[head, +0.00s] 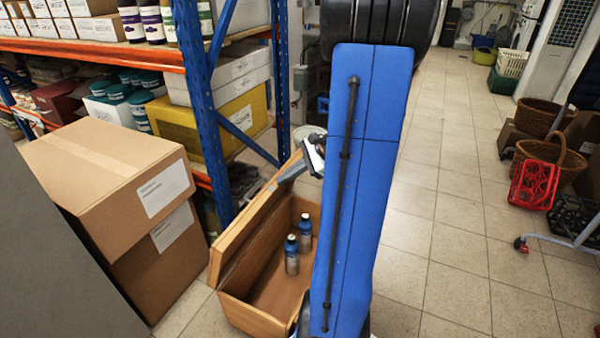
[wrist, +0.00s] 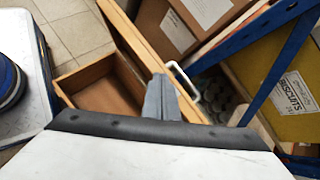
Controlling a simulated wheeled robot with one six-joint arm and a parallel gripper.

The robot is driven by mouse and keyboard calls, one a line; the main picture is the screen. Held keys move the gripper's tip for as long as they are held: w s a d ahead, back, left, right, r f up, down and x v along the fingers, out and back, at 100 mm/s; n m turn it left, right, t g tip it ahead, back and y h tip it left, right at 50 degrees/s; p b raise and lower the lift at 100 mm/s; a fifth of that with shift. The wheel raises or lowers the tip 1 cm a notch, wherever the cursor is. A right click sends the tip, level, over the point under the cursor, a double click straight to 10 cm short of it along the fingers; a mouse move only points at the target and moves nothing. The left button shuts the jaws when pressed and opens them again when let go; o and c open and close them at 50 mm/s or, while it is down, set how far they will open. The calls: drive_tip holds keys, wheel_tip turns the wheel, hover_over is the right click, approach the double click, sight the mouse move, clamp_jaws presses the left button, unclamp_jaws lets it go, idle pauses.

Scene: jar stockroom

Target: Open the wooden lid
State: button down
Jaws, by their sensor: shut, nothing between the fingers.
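The wooden box (head: 250,318) stands on the floor in the middle of the head view, its inside in plain sight. Its wooden lid (head: 238,235) is raised and stands steeply along the left side. My gripper (head: 284,180) is shut and empty at the lid's upper far end; I cannot tell whether it touches. In the wrist view the grey fingers (wrist: 157,82) overlap the lid (wrist: 125,45), with a white handle (wrist: 183,82) just beyond. The box's inside (wrist: 100,92) shows to their left. My blue arm hides the box's right side in the head view.
Stacked cardboard boxes (head: 110,170) stand close left, beside a blue shelf upright (head: 205,110). Tiled floor (head: 445,230) is open on the right, with a red basket (head: 534,185) and wicker baskets (head: 545,155) farther right.

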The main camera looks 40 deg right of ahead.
drive_tip(key=s+d+f+m+t+h, duration=0.1)
drive_tip(key=s+d+f+m+t, duration=0.25)
drive_tip(key=d, duration=0.65)
drive_tip(key=d+f+m+t+h, duration=0.2)
drive_tip(key=d+f+m, duration=0.3)
drive_tip(key=d, duration=0.4)
drive_tip(key=w+a+f+m, duration=0.1)
drive_tip(key=w+a, duration=0.2)
drive_tip(key=w, duration=0.8)
drive_tip(key=shift+w+a+f, duration=0.3)
drive_tip(key=shift+w+a, duration=0.05)
drive_tip(key=shift+a, duration=0.05)
